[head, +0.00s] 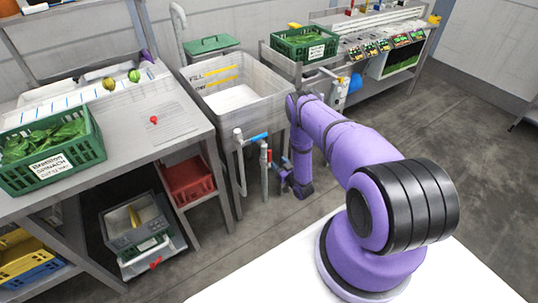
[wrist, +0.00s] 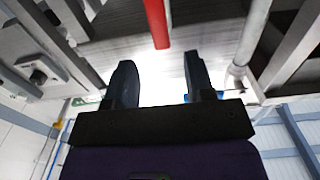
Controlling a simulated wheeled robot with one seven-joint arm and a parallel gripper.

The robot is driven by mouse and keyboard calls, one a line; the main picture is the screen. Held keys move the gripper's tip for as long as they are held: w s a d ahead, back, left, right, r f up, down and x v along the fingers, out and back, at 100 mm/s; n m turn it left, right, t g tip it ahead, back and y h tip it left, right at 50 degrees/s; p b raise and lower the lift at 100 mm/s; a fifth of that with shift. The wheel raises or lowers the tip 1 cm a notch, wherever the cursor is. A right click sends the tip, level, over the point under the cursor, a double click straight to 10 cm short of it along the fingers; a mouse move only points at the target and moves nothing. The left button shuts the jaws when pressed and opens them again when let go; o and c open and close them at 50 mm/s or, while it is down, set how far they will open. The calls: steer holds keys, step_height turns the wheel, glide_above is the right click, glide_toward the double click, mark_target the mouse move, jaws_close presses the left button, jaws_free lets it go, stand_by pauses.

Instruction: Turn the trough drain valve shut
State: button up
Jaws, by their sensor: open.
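The trough (head: 222,88) is a pale open basin with yellow fill markings inside, and pipes run down its front. A blue lever (head: 257,137) sits on the upper pipe. A small red lever (head: 269,156) shows lower down, close to my gripper (head: 284,172). No label tells which is the drain valve. In the wrist view a red bar (wrist: 157,22) hangs ahead of my gripper (wrist: 160,68), roughly in line with the gap between the two fingers. The fingers are apart with nothing between them. The valve body is hidden in the wrist view.
A pale pipe (wrist: 248,38) runs close to the right finger in the wrist view. Left of the trough stands a steel bench (head: 130,150) with a green crate of leaves (head: 88,165). A red bin (head: 190,184) is below it. The floor to the right is clear.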

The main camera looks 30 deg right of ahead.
mark_target(270, 154)
steer(key=w, duration=0.8)
steer(key=shift+a, duration=0.15)
jaws_close()
